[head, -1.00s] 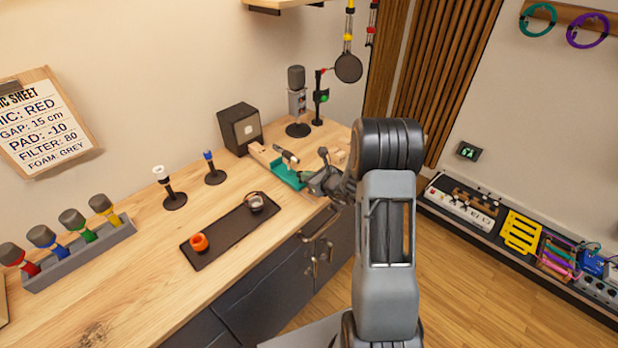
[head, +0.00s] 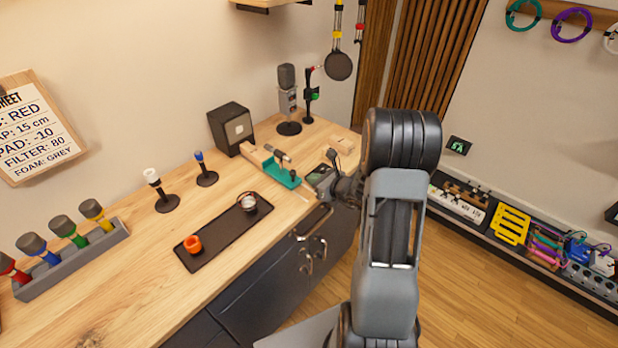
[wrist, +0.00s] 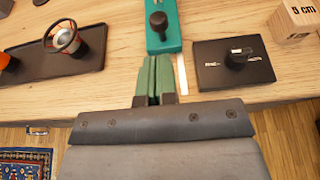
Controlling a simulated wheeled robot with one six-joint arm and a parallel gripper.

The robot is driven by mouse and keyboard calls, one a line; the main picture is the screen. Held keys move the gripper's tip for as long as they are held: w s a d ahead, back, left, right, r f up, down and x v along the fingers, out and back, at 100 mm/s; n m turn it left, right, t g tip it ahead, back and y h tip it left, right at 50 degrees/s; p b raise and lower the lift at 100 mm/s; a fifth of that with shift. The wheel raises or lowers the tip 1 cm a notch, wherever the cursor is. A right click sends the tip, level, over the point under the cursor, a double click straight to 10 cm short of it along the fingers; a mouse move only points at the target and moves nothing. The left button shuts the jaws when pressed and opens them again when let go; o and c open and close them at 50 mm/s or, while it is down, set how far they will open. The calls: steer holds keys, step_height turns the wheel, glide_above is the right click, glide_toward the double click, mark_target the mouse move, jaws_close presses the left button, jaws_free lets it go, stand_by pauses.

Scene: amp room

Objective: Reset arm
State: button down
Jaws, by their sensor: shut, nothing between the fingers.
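My gripper (wrist: 153,78) shows in the wrist view with its two green fingers pressed together and nothing between them. It is at the bench's front edge, just short of a teal block (wrist: 165,33) with a black knob. The same teal block is in the head view (head: 284,174). A flat black box (wrist: 210,70) with a knob lies to the right of the fingers, apart from them. In the head view my arm stands at the right of the bench, and it hides the fingertips.
A black tray (head: 216,239) holds an orange cup (head: 193,245) and a round metal piece. Microphones on stands, a dark speaker (head: 231,128) and a grey rack (head: 70,263) of coloured microphones stand on the bench. A pedal board (head: 480,217) lies right of my arm. Floor is open between.

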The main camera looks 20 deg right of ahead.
steer(key=shift+s+d+r, duration=0.1)
steer(key=shift+s, duration=0.15)
stand_by(0.4)
